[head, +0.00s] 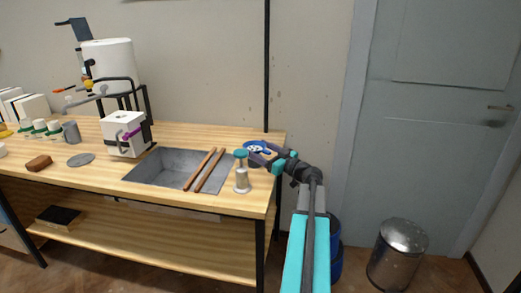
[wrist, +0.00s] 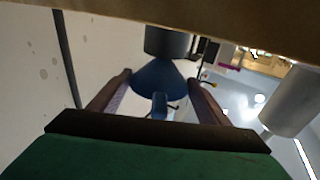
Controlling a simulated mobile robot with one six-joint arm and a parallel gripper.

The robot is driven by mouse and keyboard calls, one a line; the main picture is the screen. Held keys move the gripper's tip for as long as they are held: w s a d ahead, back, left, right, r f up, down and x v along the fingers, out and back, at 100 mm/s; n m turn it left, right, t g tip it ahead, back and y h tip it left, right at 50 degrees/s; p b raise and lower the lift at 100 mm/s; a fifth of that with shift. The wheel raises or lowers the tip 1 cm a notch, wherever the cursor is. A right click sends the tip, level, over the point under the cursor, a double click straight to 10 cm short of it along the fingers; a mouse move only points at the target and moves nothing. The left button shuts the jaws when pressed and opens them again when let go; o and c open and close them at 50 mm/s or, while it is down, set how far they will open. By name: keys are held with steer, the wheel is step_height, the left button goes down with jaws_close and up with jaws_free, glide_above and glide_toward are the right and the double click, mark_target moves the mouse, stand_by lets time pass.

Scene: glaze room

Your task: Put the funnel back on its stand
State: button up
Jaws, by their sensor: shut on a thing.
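My gripper (head: 262,156) is shut on the blue funnel (head: 256,146) above the right end of the wooden worktop. In the wrist view the funnel (wrist: 158,82) shows as a dark blue cone between the two fingers. The wrist picture is upside down, with the worktop along its top edge. A grey cylinder (wrist: 168,41) lies at the cone's narrow end in that picture. I cannot tell whether it is under the funnel or behind it. I cannot make out for certain which thing is the funnel's stand.
A pale upright cylinder with a teal top (head: 242,182) stands just in front of my gripper. Two wooden sticks (head: 204,170) cross the sunken grey basin (head: 160,167). A white box (head: 122,146) and a large white container (head: 108,58) stand further left. A metal bin (head: 398,255) is on the floor.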

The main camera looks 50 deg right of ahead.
steer(key=shift+f+b, duration=0.45)
steer(key=shift+b, duration=0.5)
stand_by(0.3)
stand_by(0.4)
steer(key=o, duration=1.2)
steer(key=shift+o, duration=0.2)
steer(key=s+f, duration=0.1)
steer(key=s, duration=1.2)
steer(key=shift+s+d+b, duration=0.2)
steer(key=shift+s+b, duration=0.2)
steer(key=shift+b, duration=0.05)
